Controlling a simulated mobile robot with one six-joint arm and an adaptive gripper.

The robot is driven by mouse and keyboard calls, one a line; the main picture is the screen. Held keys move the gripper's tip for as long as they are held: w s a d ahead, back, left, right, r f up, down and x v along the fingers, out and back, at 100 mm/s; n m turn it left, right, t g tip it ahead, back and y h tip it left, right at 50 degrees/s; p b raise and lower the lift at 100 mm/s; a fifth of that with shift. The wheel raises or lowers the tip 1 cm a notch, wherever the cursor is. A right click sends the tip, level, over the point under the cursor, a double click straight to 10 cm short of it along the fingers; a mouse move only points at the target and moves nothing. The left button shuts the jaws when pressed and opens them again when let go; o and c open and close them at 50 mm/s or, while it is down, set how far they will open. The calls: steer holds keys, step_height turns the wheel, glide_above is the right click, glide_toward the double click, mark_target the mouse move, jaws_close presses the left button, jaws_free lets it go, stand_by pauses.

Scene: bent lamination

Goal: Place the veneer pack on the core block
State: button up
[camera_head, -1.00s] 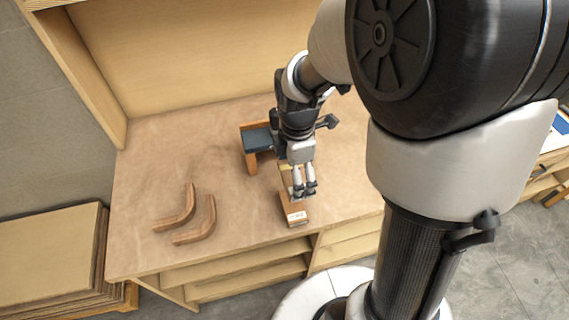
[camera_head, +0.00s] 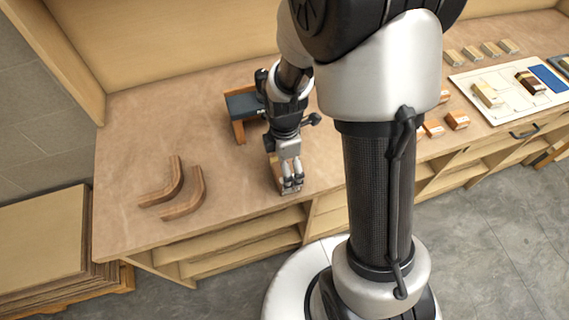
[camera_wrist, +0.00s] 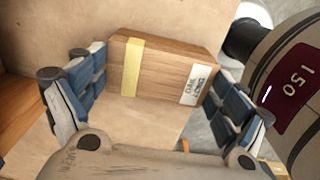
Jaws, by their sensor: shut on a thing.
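A wooden block with a yellow band and a white label, which I take for the veneer pack (camera_wrist: 160,72), lies between my gripper's fingers in the wrist view. My gripper (camera_wrist: 165,100) is shut on it, with blue-grey finger pads at its two ends. In the head view my gripper (camera_head: 291,186) is low at the table's front edge, and the pack is mostly hidden behind the fingers. A pale block (camera_head: 487,95) and a dark brown block (camera_head: 530,83) sit on a white board at the right. I cannot tell which piece is the core block.
A dark-topped wooden stand (camera_head: 243,107) is close behind my gripper. Curved wooden pieces (camera_head: 185,194) lie at the left. Orange-brown blocks (camera_head: 457,120) lie left of the white board (camera_head: 500,112); pale blocks (camera_head: 490,49) line the back. My arm hides the middle table.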

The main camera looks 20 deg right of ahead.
steer(key=shift+f, duration=0.2)
steer(key=o, duration=0.8)
steer(key=s+r+m+t+p, duration=0.15)
steer(key=r+m, duration=0.25)
steer(key=r, duration=0.7)
steer(key=s+r+m+t+p, duration=0.1)
steer(key=s+r+m+p, duration=0.15)
steer(key=r, duration=0.85)
steer(key=shift+s+r+m+t, duration=0.35)
steer(key=shift+s+r+m, duration=0.65)
steer(key=shift+s+m, duration=0.9)
steer(key=shift+s+r+m+t, duration=0.35)
steer(key=shift+s+r+m, duration=0.65)
steer(key=shift+s+m, duration=0.9)
steer(key=shift+s+r+m+t, duration=0.35)
steer(key=shift+s+r+m, duration=0.65)
steer(key=shift+s+m, duration=0.85)
